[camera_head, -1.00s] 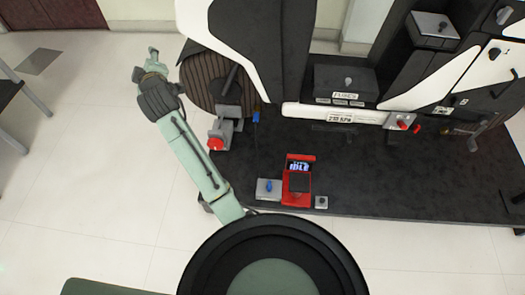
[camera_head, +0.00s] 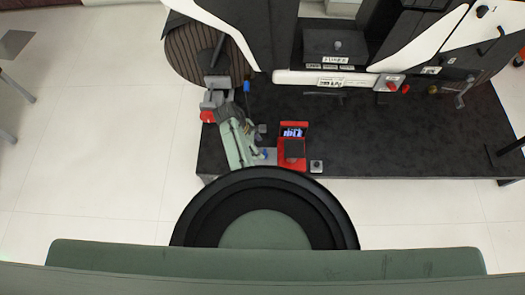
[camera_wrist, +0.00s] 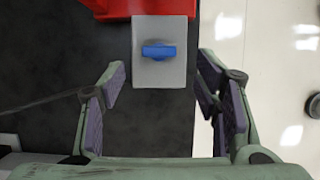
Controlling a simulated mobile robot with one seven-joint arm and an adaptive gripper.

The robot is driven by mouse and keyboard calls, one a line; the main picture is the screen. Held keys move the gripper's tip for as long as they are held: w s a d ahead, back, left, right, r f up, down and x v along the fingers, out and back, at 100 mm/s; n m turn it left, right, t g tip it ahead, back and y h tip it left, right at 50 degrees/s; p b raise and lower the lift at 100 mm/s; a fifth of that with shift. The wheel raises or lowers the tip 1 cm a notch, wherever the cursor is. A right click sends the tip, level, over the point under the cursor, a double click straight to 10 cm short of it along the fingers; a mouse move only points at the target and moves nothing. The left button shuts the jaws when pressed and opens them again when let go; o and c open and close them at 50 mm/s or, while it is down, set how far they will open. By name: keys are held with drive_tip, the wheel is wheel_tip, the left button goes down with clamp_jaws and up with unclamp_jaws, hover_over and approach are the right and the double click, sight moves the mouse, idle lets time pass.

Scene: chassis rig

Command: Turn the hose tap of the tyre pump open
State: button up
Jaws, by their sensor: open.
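The tyre pump (camera_head: 292,152) is a red unit on the dark bench, with a small lit screen reading IDLE. A light grey block (camera_wrist: 178,75) stands against it and carries the blue hose tap (camera_wrist: 158,51). The tap's handle lies crosswise in the wrist view. In the head view the block (camera_head: 270,158) and the tap (camera_head: 263,153) are partly covered by my gripper (camera_head: 257,142). My gripper is open and empty. In the wrist view its fingers (camera_wrist: 162,80) stand apart, left and right of the block, with the tap ahead between them, apparently untouched.
A wheel (camera_head: 195,55) and a stand with a red knob (camera_head: 208,116) are at the left. The bench's front edge is close by.

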sight(264, 154)
drive_tip(key=shift+x, duration=2.8)
drive_tip(key=shift+c, duration=0.3)
drive_tip(key=c, duration=1.1)
